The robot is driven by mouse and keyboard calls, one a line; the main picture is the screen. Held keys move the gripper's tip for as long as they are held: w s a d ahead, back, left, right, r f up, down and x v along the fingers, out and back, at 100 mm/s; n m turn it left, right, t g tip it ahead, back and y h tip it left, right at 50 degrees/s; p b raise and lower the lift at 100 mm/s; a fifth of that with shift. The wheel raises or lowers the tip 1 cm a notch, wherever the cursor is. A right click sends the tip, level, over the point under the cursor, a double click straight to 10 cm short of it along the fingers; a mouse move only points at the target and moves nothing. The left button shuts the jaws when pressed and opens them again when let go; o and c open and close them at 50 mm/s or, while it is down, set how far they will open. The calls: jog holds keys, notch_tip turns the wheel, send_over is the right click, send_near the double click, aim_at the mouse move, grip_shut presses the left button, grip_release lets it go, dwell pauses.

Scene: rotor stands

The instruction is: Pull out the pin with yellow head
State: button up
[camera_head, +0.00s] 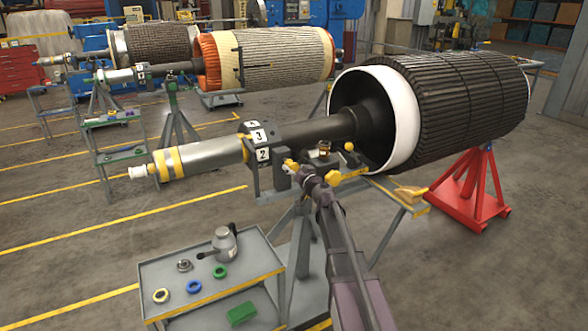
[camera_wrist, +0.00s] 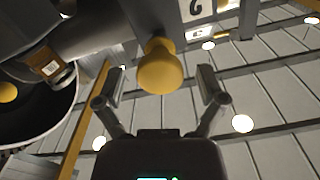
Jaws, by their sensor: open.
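The pin's yellow head (camera_wrist: 160,68) is at the upper middle of the wrist view, below a grey block of the rotor stand. My gripper (camera_wrist: 161,84) is open, with one finger on each side of the yellow head. Gaps show between the head and both fingers. In the head view the yellow head (camera_head: 290,164) shows at the stand under the shaft, by the number plates. My gripper (camera_head: 302,172) is right at it, and the fingers are hard to make out there. The pin's shank is hidden.
A second yellow knob (camera_head: 348,146) and a small jar (camera_head: 324,148) are close by, to the right. The large dark rotor (camera_head: 460,100) rests on a red stand (camera_head: 470,185). A grey cart (camera_head: 165,275) carries a metal jug (camera_head: 225,243) and several rings.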

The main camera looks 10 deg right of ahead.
jog(key=shift+s, duration=0.1)
jog(key=v, duration=1.2)
dwell(0.4)
jog(key=s+a+f+n+g+y+p, duration=0.2)
jog(key=s+a+f+n+g+p, duration=0.3)
jog(key=s+a+g, duration=0.6)
jog(key=s+d+f+m+g+h+p, duration=0.1)
jog(key=s+d+m+g+h+p, duration=0.1)
jog(key=s, duration=0.4)
jog(key=s+d+f+m+g+h+p, duration=0.1)
jog(key=s+f+m+g+h+p, duration=0.1)
jog(key=s, duration=0.5)
jog(key=m+g+h, duration=0.1)
jog(key=g+h, duration=0.1)
jog(key=h, duration=0.1)
jog(key=shift+s+d+f+p, duration=0.35)
jog(key=shift+d+p, duration=0.05)
